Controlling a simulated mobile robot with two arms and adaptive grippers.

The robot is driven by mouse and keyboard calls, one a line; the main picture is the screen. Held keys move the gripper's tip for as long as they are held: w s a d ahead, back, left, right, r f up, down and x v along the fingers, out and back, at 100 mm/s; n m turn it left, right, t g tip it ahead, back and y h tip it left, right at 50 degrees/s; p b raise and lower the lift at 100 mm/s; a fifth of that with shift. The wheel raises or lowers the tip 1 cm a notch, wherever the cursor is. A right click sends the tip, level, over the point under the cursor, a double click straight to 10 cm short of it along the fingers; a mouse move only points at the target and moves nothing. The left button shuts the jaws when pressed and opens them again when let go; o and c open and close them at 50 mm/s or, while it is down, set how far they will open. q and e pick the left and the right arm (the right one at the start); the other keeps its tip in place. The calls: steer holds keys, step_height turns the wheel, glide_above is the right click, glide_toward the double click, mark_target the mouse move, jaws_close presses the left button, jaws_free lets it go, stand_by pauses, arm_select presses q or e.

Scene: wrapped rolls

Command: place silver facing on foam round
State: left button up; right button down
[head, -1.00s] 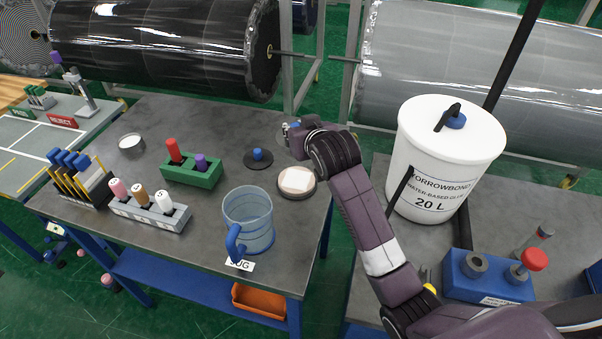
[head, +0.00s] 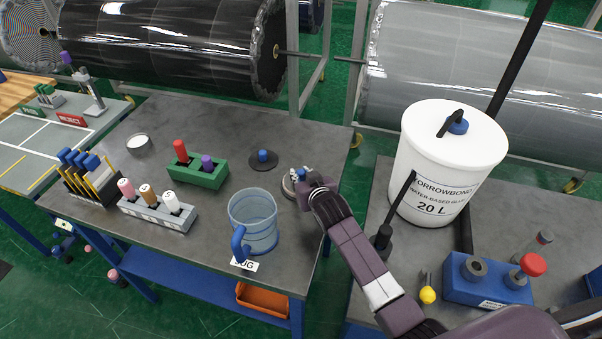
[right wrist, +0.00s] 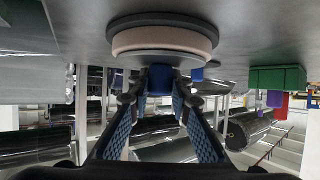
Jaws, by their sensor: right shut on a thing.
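My right gripper (head: 304,178) is over the foam round at the table's right side. In the right wrist view the picture is upside down, and the gripper (right wrist: 160,84) is shut on the blue knob (right wrist: 160,76) of the silver facing (right wrist: 165,57). The facing is a thin grey disc lying level against the cream foam round (right wrist: 165,38). They look touching, roughly centred; a tiny gap cannot be ruled out. The foam round rests on a dark base (right wrist: 150,18). In the head view the gripper mostly hides this stack. My left gripper is out of view.
A dark disc with a blue knob (head: 263,157) lies just behind left. A clear blue jug (head: 254,220) stands in front left. A green block (head: 205,177) and a grey marker rack (head: 160,212) are farther left. A white bucket (head: 445,160) stands right, beyond a gap between tables.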

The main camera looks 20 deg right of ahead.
steer(key=shift+f, duration=0.15)
steer(key=c, duration=1.8)
jaws_free()
steer(key=shift+o, duration=0.2)
steer(key=shift+r, duration=0.2)
steer(key=b+v, duration=0.1)
steer(key=v, duration=1.1)
steer(key=shift+f, duration=0.1)
